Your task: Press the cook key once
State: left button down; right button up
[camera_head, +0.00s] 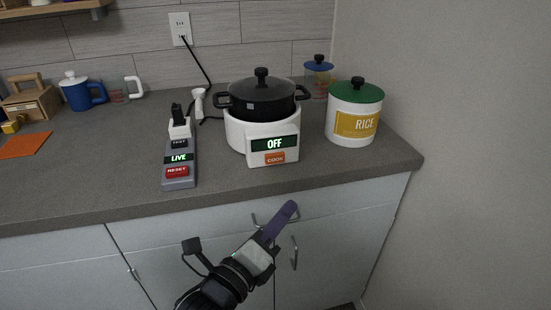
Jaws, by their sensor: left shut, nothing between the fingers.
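The orange cook key (275,158) sits on the front of a white cooker (236,136), below a display (274,144) that reads OFF. A black lidded pot (262,100) sits on top of the cooker. My left gripper (291,207) is shut and empty. Its purple fingers are in front of the cabinet, lower in the picture than the counter edge, and apart from the cook key. My right gripper is not in view.
A grey power strip (179,172) reading LIVE, with a red reset key, lies left of the cooker. A white RICE canister (351,132) with a green lid stands to its right. Cabinet handles (294,253) are close to my left gripper. Bare counter lies in front of the cooker.

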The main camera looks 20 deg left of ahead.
aim_at(275, 183)
pick_arm(q)
jog(key=r+m, duration=0.2)
jog(key=r, duration=0.1)
jog(key=shift+w+t, duration=0.35)
jog(key=shift+t, duration=0.05)
jog(key=w+a, duration=0.1)
jog(key=w, duration=0.1)
jog(key=w+a+b, duration=0.1)
jog(key=w+a, duration=0.2)
jog(key=w, duration=0.1)
jog(key=shift+w+a+b, duration=0.15)
jog(key=shift+w+b, duration=0.1)
jog(key=shift+b, duration=0.1)
jog(key=shift+w+a, duration=0.25)
jog(key=shift+w, duration=0.15)
dwell(0.9)
